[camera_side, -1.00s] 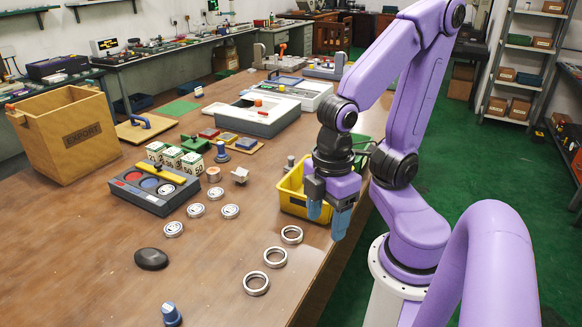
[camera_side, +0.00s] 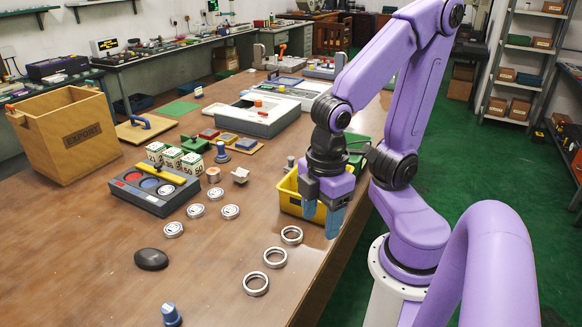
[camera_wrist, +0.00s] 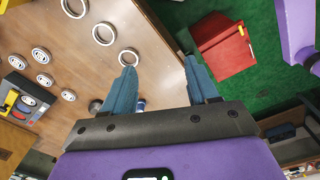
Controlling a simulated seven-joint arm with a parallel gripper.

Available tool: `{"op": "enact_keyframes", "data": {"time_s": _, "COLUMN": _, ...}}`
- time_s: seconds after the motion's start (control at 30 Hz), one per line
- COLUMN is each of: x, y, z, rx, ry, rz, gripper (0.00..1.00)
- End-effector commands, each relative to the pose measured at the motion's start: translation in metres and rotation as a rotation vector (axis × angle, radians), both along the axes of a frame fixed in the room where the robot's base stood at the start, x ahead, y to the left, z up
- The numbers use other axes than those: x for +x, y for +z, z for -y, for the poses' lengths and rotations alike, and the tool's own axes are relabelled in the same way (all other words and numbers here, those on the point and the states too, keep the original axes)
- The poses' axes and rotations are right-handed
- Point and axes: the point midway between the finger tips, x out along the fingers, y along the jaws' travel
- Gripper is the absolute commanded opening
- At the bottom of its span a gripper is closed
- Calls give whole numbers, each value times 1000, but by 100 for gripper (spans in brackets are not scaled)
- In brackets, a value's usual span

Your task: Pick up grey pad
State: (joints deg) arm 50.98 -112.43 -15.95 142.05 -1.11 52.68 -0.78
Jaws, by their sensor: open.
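My gripper (camera_side: 321,222) is open and empty, with its blue fingers in front of the yellow bin near the table's right edge. Both fingers also show in the wrist view, spread apart with nothing between them (camera_wrist: 159,64). A dark tray (camera_side: 152,203) at the left of the table has red, blue and pale grey round spots. The pale grey round piece (camera_side: 166,189) is at the tray's right end, well left of my gripper. I cannot tell whether this is the grey pad.
Metal rings (camera_side: 275,257) lie left of and in front of my gripper. Lettered discs (camera_side: 195,210) lie beside the tray. The yellow bin (camera_side: 289,197) stands behind the fingers. A dark oval object (camera_side: 151,259) and a blue knob (camera_side: 171,314) are nearer the front.

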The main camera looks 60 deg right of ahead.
Motion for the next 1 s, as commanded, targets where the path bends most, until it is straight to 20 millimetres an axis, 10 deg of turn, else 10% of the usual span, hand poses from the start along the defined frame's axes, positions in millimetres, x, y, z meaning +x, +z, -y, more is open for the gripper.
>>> {"op": "enact_keyframes", "data": {"time_s": 0.47, "x": 191, "y": -9, "z": 34, "rx": -339, "ry": -1, "rz": 90, "gripper": 59}}
{"op": "enact_keyframes", "data": {"time_s": 0.7, "x": 282, "y": -29, "z": 106, "rx": -542, "ry": 5, "rz": 49, "gripper": 59}}
{"op": "enact_keyframes", "data": {"time_s": 1.0, "x": 351, "y": -66, "z": 237, "rx": -776, "ry": 17, "rz": -97, "gripper": 59}}
